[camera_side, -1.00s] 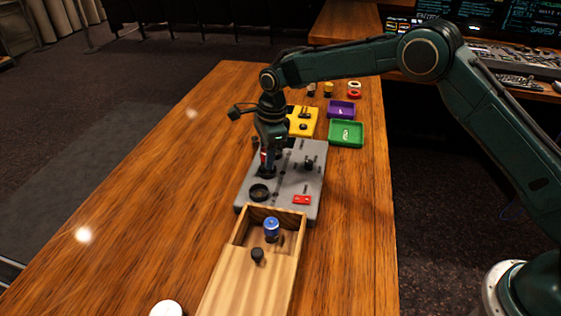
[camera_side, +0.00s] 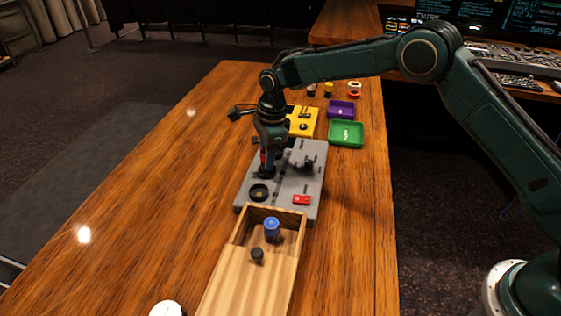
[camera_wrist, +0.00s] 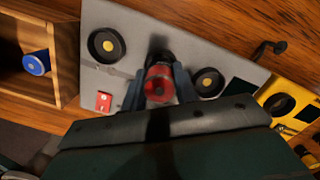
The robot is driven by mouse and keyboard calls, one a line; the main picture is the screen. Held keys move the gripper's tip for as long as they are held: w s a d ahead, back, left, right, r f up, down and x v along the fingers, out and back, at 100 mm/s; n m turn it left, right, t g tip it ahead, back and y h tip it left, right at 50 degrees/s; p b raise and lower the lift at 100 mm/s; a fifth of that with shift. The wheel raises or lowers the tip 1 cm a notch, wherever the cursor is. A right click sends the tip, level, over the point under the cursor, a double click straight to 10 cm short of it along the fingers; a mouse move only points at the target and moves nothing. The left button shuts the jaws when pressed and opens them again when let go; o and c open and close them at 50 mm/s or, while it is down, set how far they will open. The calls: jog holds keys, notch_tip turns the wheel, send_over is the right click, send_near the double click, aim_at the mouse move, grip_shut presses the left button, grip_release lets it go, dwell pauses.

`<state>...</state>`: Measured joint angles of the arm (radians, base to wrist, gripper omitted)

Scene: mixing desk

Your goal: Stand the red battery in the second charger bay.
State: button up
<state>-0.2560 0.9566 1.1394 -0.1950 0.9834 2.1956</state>
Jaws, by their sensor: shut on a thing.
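The red battery (camera_wrist: 159,86) is upright between the fingers of my gripper (camera_wrist: 159,90), which is shut on it. In the side view the battery (camera_side: 263,159) shows as a thin red strip below my gripper (camera_side: 266,157). The grey charger (camera_wrist: 134,32) has a row of round dark bays. The battery is over the middle bay (camera_side: 266,173), between an empty-looking bay (camera_wrist: 106,46) on one side and another (camera_wrist: 208,82) on the other. Its lower end is hidden, so I cannot tell how deep it sits.
A red switch (camera_side: 302,199) is on the charger. A yellow box (camera_side: 303,120), a green tray (camera_side: 346,133) and a purple tray (camera_side: 341,109) stand behind.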

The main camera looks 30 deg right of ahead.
jog(key=shift+f, duration=0.65)
dwell(0.7)
jog(key=o, duration=0.8)
jog(key=shift+r, duration=0.15)
jog(key=shift+s+d+r, duration=0.1)
jog(key=shift+d+r, duration=0.1)
jog(key=shift+r, duration=1.5)
jog(key=shift+w+d+r, duration=0.1)
jog(key=shift+d+r, duration=0.1)
jog(key=shift+r, duration=1.45)
jog(key=shift+s+d+r, duration=0.1)
jog(key=shift+d+r, duration=0.1)
jog(key=shift+r, duration=1.8)
jog(key=shift+d+r, duration=0.1)
